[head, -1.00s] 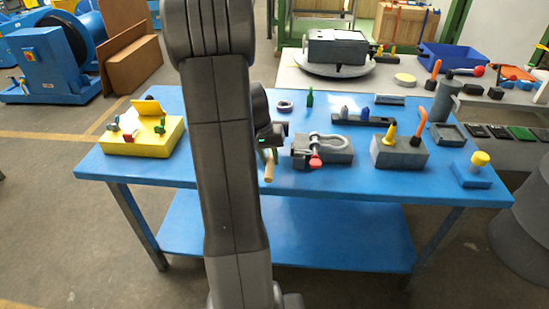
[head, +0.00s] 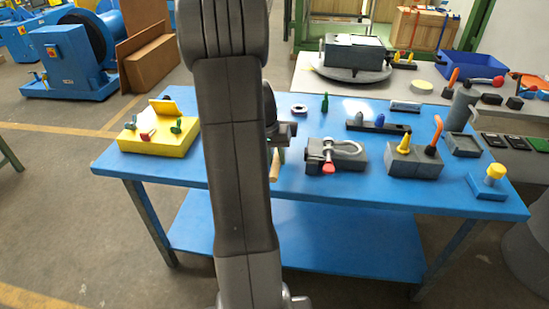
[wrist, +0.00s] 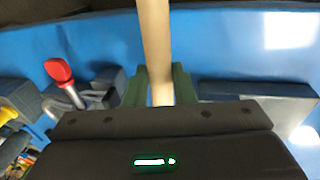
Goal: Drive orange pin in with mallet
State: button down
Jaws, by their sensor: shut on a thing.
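My gripper (wrist: 160,84) is shut on a pale wooden handle (wrist: 155,40), taken to be the mallet's. The handle shows between its two green fingers in the wrist view. The mallet's head cannot be made out. In the head view the handle (head: 274,166) hangs below my gripper (head: 277,147), which is partly hidden behind my arm. The orange pin (head: 437,131) stands up at the right end of a grey block (head: 414,163), to the right of my gripper and well apart from it. A yellow cone-shaped pin (head: 405,142) stands in the same block.
A grey block with a shackle and red knob (head: 328,168) lies between my gripper and the pin's block. A blue block with a yellow knob (head: 495,172) stands near the right table edge. A yellow box (head: 157,140) is at left. The blue table's (head: 300,188) front strip is clear.

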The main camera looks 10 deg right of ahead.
notch_tip(320, 180, up, 7)
jog(key=d+p, duration=0.2)
jog(key=p, duration=0.2)
jog(key=shift+s+d+f, duration=0.2)
jog(key=shift+s, duration=0.1)
dwell(0.4)
